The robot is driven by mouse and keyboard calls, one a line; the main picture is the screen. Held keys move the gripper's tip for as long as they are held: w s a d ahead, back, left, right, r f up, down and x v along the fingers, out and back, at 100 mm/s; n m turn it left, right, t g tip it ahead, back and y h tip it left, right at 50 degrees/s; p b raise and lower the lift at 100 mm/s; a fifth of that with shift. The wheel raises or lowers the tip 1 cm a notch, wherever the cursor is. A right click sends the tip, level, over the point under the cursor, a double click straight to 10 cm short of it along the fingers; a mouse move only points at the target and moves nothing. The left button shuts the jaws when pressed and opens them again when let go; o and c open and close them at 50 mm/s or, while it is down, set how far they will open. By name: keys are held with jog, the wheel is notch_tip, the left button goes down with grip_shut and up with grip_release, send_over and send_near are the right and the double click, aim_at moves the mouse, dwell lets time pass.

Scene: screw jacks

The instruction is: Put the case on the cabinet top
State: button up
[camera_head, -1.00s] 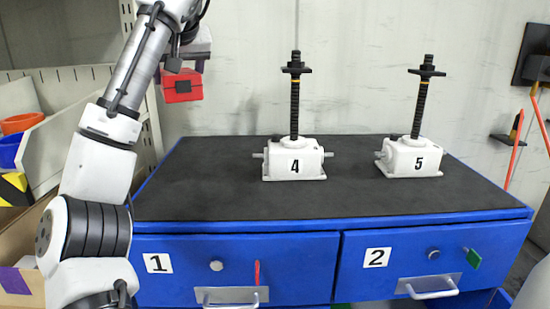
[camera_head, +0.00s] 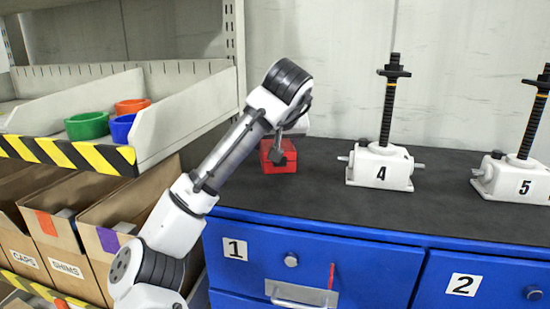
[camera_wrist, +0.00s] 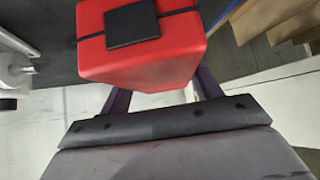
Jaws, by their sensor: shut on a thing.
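The case is a small red box (camera_head: 280,158) with a black square patch and a dark band, which show in the wrist view (camera_wrist: 165,72). My gripper (camera_head: 279,143) is shut on it, with its purple fingers (camera_wrist: 155,88) on either side of the case. In the head view the case appears over the left end of the cabinet top (camera_head: 310,185), a flat black surface with a blue edge. I cannot tell whether the case touches the surface. My forearm and wrist hide part of the case and most of the gripper.
Screw jack 4 (camera_head: 380,167) stands right of the case, and screw jack 5 (camera_head: 515,178) farther right. The black surface between the case and jack 4 is clear. A shelf (camera_head: 190,110) with coloured bowls and cardboard bins stands close on the left.

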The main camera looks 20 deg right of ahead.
jog(key=shift+f, duration=1.95)
jog(key=shift+f, duration=0.2)
jog(key=o, duration=1.3)
jog(key=shift+r, duration=0.25)
jog(key=v, duration=1.2)
jog(key=shift+b, duration=0.45)
